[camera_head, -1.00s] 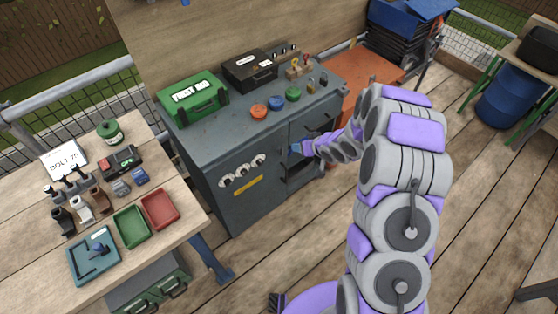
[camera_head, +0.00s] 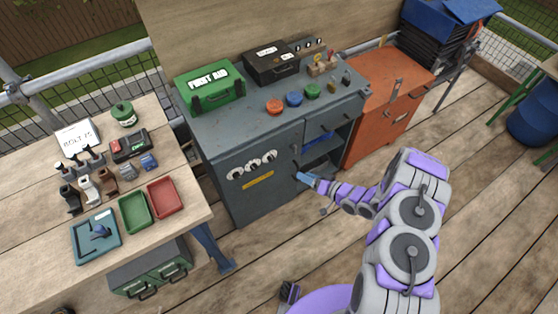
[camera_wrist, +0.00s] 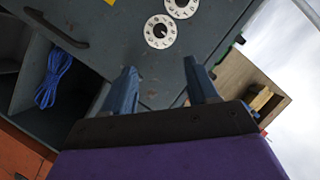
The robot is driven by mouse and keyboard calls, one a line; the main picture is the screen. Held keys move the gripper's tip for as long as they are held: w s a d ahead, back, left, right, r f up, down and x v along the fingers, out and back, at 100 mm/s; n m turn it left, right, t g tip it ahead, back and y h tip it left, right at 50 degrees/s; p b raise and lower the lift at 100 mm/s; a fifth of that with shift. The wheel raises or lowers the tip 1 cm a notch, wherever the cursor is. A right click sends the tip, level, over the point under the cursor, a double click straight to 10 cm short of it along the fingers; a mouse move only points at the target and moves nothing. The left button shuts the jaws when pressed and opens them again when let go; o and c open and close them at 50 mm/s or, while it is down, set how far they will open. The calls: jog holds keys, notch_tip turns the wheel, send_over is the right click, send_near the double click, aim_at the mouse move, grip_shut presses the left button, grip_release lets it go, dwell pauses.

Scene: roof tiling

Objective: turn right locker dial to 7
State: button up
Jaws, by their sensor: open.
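Three white round dials sit in a row on the dark grey locker (camera_head: 265,200) above a yellow label. The right dial (camera_head: 270,156) is at the end nearest the open shelves. In the wrist view the nearer dial (camera_wrist: 160,31) appears to be this right one, with a dark centre; its numbers are too small to read. The middle dial (camera_head: 254,162) shows beside it, cut by the top edge (camera_wrist: 181,8). My gripper (camera_head: 300,177) is below and right of the dials, near the locker door. In the wrist view its blue fingers (camera_wrist: 164,90) are apart and empty, clear of the dials.
A dark door handle (camera_wrist: 58,30) is near my gripper. Open shelves hold a blue rope (camera_wrist: 52,75). An orange cabinet (camera_head: 385,100) stands right of the locker. A workbench (camera_head: 195,215) with trays is at left. Deck floor in front of the locker is clear.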

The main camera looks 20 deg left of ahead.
aim_at(273, 159)
jog(key=b+x, duration=0.4)
jog(key=x, duration=1.2)
jog(key=shift+w+a+f, duration=0.1)
jog(key=shift+a, duration=0.15)
jog(key=shift+c, duration=0.2)
jog(key=c, duration=1)
